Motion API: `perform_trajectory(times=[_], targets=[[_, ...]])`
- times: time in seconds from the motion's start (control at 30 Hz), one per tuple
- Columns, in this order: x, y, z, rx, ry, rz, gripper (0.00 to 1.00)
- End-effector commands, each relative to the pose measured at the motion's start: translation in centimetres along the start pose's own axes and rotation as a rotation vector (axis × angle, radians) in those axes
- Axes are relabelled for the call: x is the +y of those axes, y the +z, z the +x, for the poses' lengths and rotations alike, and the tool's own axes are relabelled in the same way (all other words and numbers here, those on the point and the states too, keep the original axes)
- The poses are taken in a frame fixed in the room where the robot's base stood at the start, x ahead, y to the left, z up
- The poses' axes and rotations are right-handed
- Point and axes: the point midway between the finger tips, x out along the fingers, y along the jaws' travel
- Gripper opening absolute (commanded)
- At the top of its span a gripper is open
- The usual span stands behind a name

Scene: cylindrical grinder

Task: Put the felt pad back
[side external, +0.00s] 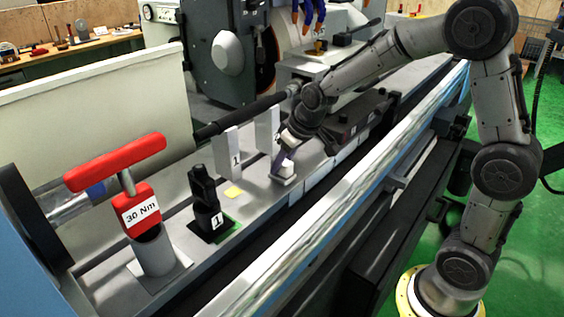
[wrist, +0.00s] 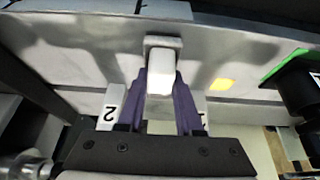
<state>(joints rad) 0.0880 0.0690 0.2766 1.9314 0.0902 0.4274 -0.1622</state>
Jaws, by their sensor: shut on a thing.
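A small white block (side external: 287,167), which I take to be the felt pad, is between the fingers of my gripper (side external: 285,155). In the wrist view the white block (wrist: 162,75) sits between the two purple fingers of my gripper (wrist: 162,88), which are shut on it. A small light-grey tray or plate (side external: 285,181) is under the block on the machine's grey top; its edge also shows past the block in the wrist view (wrist: 162,41). I cannot tell whether the block rests on it or hovers just above.
White upright plates, one marked 1 (side external: 234,150), stand behind my gripper. A flat yellow square (side external: 233,192), a black tool (side external: 205,195) on a green patch and a red-handled 30 Nm tool (side external: 130,195) are to the left. A long shiny rail (side external: 300,245) runs in front.

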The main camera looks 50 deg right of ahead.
Motion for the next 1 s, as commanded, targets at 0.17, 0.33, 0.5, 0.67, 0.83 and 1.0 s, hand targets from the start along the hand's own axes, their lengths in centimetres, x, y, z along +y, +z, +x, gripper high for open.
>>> perform_trajectory(times=[0.17, 0.33, 0.5, 0.67, 0.83, 1.0], targets=[[0.0, 0.1, 0.1, 0.0, 0.0, 0.0, 0.0], [0.0, 0.1, 0.3, 0.0, 0.0, 0.0, 0.52], [0.0, 0.1, 0.2, 0.0, 0.0, 0.0, 0.64], [0.0, 0.1, 0.2, 0.0, 0.0, 0.0, 0.64], [0.0, -0.1, -0.8, 0.004, 0.0, 0.001, 0.64], [0.0, -0.2, -3.8, 0.007, 0.0, 0.002, 0.64]])
